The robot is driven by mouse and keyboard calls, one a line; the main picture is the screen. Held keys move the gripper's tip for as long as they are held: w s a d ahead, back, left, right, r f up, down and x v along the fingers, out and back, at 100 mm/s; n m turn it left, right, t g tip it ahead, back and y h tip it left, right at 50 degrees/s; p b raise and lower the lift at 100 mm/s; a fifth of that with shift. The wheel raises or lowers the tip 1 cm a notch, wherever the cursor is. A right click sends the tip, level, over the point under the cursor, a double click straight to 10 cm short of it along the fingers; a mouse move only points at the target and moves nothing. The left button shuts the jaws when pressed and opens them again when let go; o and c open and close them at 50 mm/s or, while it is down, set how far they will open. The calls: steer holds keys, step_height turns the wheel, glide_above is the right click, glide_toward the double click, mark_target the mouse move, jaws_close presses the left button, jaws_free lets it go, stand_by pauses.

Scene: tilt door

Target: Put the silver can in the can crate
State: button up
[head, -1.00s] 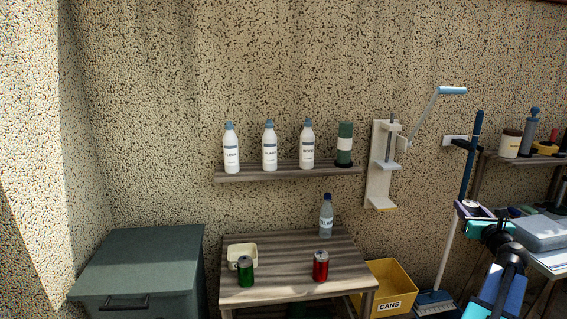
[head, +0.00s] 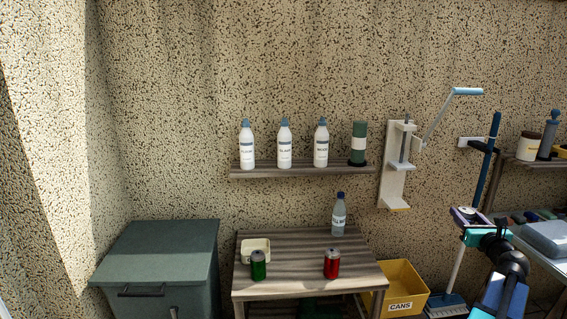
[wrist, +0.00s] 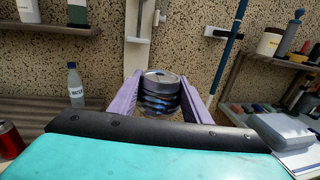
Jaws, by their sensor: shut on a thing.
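My gripper (head: 468,215) is at the right of the head view, its purple fingers shut on the silver can (wrist: 160,88). In the wrist view the can stands roughly upright between the fingers, with its round top showing. In the head view only a small part of the can's top shows. The yellow can crate (head: 404,304), labelled CANS, stands low on the right of the wooden table, below and to the left of my gripper in the picture. Its inside is only partly visible.
A blue-handled broom (head: 488,165) is close to my gripper. A grey bin (head: 160,265) stands left.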

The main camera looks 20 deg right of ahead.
steer(key=w+a+f+n+t+y, duration=0.1)
steer(key=w+a+f+n+y, duration=0.25)
steer(key=w+a, duration=0.55)
steer(key=w+a+f+n+y, duration=0.25)
steer(key=w+a+y, duration=0.25)
steer(key=a, duration=0.9)
steer(key=w+a+f+n+t+y, duration=0.15)
steer(key=w+a+f+y, duration=0.25)
steer(key=w+a, duration=0.5)
steer(key=s+a+f+n+g+y, duration=0.1)
steer(key=a+f+n+g+y, duration=0.15)
steer(key=a, duration=0.95)
steer(key=s+a+f+n+g+y, duration=0.1)
steer(key=a+f+n+g+y, duration=0.2)
steer(key=a, duration=1)
steer(key=s+a+f+n+g+y, duration=0.1)
steer(key=s+a+n+g+y, duration=0.3)
steer(key=a, duration=0.8)
step_height(320, 180, down, 10)
steer(key=w+a+t+y+b, duration=0.1)
steer(key=w+b, duration=0.1)
steer(key=b, duration=0.8)
steer(key=shift+r+m+t, duration=0.15)
steer(key=shift+m+t, duration=0.15)
steer(key=shift+t, duration=0.1)
steer(key=shift+a+r, duration=0.1)
steer(key=shift+r, duration=0.05)
step_height(320, 180, up, 16)
steer(key=p, duration=1.6)
